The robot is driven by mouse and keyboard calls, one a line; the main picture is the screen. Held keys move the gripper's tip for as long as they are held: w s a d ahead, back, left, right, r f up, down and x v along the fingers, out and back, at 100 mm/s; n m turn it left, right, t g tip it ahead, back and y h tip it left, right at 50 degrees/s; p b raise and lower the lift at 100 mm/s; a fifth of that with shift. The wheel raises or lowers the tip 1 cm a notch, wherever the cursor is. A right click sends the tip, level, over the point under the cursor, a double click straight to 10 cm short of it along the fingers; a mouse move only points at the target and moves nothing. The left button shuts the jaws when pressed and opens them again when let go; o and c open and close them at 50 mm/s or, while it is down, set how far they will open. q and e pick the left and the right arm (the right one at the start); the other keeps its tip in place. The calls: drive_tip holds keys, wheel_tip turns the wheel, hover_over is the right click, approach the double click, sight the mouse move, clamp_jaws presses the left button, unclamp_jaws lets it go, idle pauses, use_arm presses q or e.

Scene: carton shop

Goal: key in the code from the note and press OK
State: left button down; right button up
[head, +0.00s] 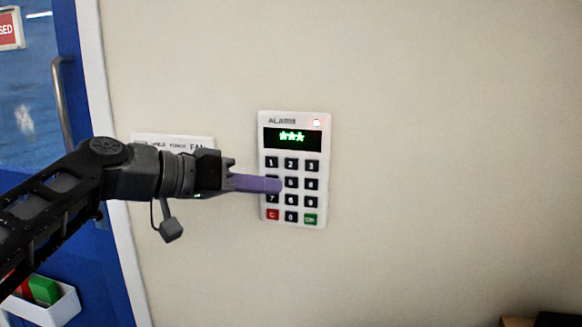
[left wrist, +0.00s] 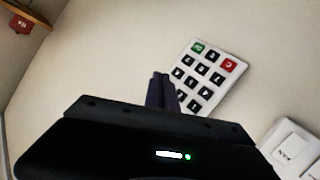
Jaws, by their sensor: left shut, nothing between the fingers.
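The white alarm keypad (head: 292,232) is on the wall. The green OK key (head: 310,219) is at the bottom right and the red C key (head: 272,214) at the bottom left. My left gripper (head: 280,186) is shut and empty, its purple fingers over the left of the keypad's middle rows, hiding the 4 key. I cannot tell whether it touches a key. The left wrist view shows the keypad (left wrist: 219,88) upside down beyond the fingertips. No note with a code shows.
A white switch panel (head: 172,141) labelled FAN is on the wall behind my left arm; it also shows in the left wrist view (left wrist: 291,149). A blue door (head: 70,25) with a metal handle (head: 62,105) is at the left. The wall right of the keypad is clear.

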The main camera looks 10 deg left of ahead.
sight(291, 164)
use_arm(q)
drive_tip(key=shift+w, duration=0.1)
drive_tip(key=shift+w+d+p, duration=0.15)
drive_tip(key=shift+w+p, duration=1.3)
drive_tip(key=shift+w, duration=0.75)
drive_tip(key=shift+w+d+p, duration=0.1)
drive_tip(key=shift+w+p, duration=1.3)
drive_tip(key=shift+w, duration=0.75)
drive_tip(key=shift+w, duration=0.2)
drive_tip(key=shift+w, duration=0.25)
drive_tip(key=shift+w, duration=0.35)
drive_tip(key=shift+s+b, duration=0.7)
drive_tip(key=shift+s, duration=0.1)
